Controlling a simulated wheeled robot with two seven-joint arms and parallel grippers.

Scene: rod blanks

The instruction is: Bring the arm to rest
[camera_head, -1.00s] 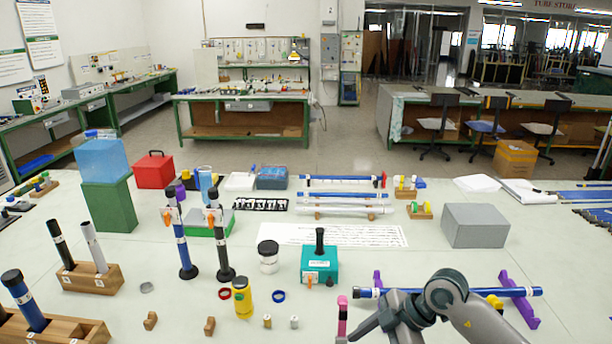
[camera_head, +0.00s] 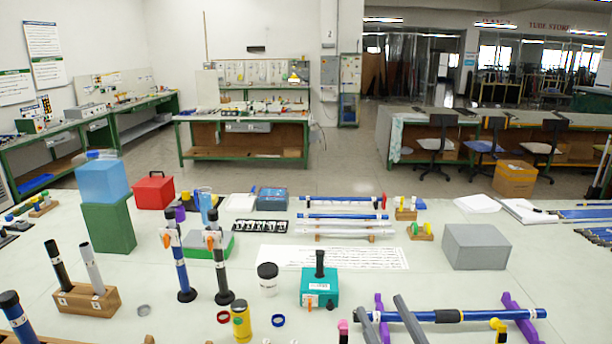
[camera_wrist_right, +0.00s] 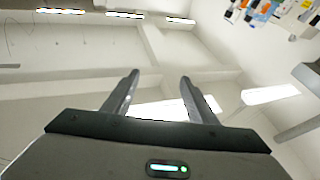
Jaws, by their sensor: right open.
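My right gripper (camera_head: 380,304) shows at the bottom right of the head view as two grey fingers rising from the lower edge. In the right wrist view my right gripper (camera_wrist_right: 158,77) has its fingers apart with nothing between them, and the ceiling and walls lie beyond. In the head view the fingers overlap a blue rod (camera_head: 480,316) that lies across two purple stands (camera_head: 522,318). I cannot tell how far the fingers are from the rod. The rest of my right arm is out of the head view. My left gripper is not in view.
A teal box (camera_head: 320,288) with a black post stands left of my right gripper. A yellow bottle (camera_head: 241,322), a blue ring (camera_head: 278,320) and a red ring (camera_head: 223,317) are farther left. A grey box (camera_head: 476,247) stands at the right.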

